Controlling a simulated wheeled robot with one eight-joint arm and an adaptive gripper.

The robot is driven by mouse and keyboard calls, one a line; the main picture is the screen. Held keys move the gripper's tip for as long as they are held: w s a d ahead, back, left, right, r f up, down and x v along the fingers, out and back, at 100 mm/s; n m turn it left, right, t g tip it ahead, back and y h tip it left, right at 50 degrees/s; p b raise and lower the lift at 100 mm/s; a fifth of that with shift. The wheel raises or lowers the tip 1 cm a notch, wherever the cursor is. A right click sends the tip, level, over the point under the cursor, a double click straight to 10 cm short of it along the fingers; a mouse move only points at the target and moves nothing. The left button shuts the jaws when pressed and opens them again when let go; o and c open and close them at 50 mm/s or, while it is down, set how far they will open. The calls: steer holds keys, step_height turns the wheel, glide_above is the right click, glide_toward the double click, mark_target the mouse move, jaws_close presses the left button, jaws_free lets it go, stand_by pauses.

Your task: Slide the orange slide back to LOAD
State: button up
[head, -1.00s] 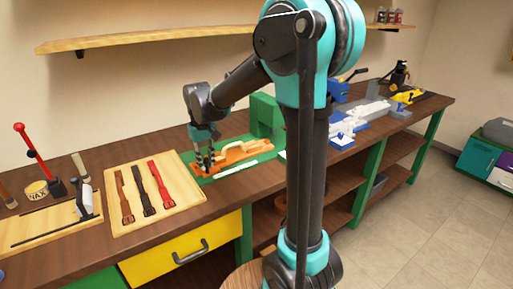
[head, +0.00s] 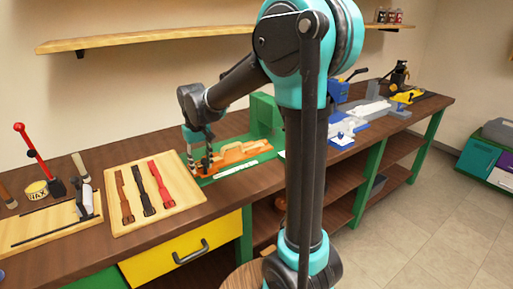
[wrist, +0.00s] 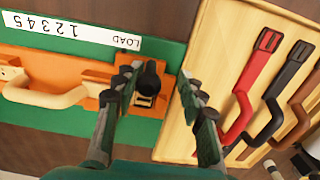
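The orange slide (wrist: 95,88) lies on a green base (wrist: 75,124) and carries a tan handle (wrist: 45,95). A black post (wrist: 148,80) stands at its right end in the wrist view. A white strip with numbers and the word LOAD (wrist: 127,41) runs alongside; the slide's post end is beside LOAD. My gripper (wrist: 162,100) is open, with its fingers on either side of the post. The left finger is close to the post; contact cannot be told. The right finger stands clear of it. In the head view the slide (head: 236,155) is beside my gripper (head: 199,168).
A wooden board (head: 150,195) with several belts lies just left of the green base in the head view. A green block (head: 264,114) stands behind the slide. Blue and yellow devices (head: 345,125) stand farther right on the bench. My arm hides part of the bench.

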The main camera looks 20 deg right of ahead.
steer(key=shift+d+r, duration=0.15)
steer(key=shift+r, duration=2.9)
